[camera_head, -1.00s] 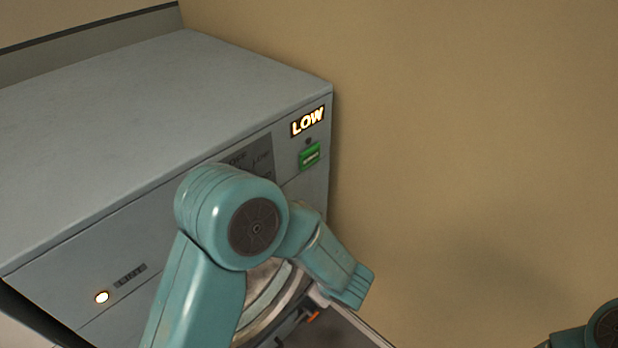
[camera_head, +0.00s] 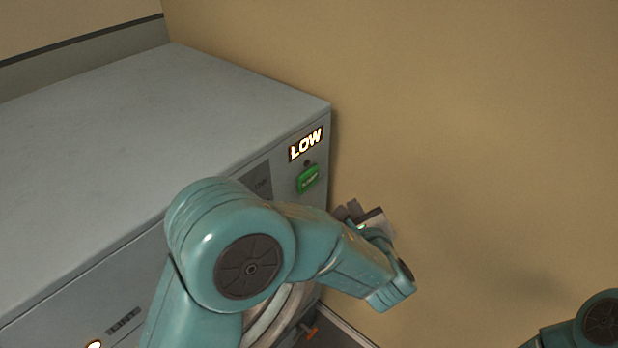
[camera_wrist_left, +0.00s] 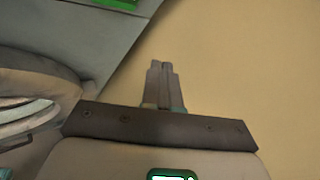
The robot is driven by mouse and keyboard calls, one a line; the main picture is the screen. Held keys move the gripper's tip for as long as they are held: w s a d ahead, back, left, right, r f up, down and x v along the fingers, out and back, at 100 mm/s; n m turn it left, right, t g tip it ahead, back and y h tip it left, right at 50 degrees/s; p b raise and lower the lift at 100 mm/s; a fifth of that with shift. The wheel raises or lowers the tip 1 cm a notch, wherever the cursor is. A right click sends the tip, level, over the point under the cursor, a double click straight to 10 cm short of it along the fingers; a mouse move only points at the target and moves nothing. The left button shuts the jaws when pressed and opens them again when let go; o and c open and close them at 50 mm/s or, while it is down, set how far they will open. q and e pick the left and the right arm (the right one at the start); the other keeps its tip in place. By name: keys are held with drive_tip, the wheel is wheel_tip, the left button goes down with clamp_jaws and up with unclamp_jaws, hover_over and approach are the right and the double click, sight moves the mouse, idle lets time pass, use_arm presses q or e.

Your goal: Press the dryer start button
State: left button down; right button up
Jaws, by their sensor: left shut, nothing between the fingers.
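The grey dryer (camera_head: 150,110) fills the left of the head view. Its green start button (camera_head: 308,178) is on the upper right of the front panel, below a lit "LOW" display (camera_head: 306,144). A green edge (camera_wrist_left: 115,3) also shows at the top of the left wrist view. My left gripper (camera_head: 346,210) is shut and empty, to the right of and below the button in the picture, apart from it. In the left wrist view its fingers (camera_wrist_left: 162,72) are together against the tan wall. My right gripper is not in view.
The tan wall (camera_head: 480,120) stands beside the dryer on the right. A round door (camera_wrist_left: 35,105) is on the dryer's front, partly hidden behind my left arm in the head view. A lit round light (camera_head: 94,345) is at the lower left of the panel.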

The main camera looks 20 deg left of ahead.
use_arm(q)
drive_tip(key=p, duration=0.1)
approach(317, 179)
drive_tip(key=w+d+f, duration=0.1)
drive_tip(key=w+d, duration=0.1)
drive_tip(key=shift+w+a+f+b, duration=0.1)
drive_tip(key=shift+w+a+b, duration=0.25)
drive_tip(key=shift+a, duration=0.45)
drive_tip(key=shift+w+a+b, duration=0.25)
drive_tip(key=shift+w+a, duration=0.25)
drive_tip(key=shift+a, duration=0.35)
idle(0.6)
drive_tip(key=shift+w+a+b, duration=0.15)
drive_tip(key=shift+a+b, duration=0.2)
drive_tip(key=shift+b, duration=0.15)
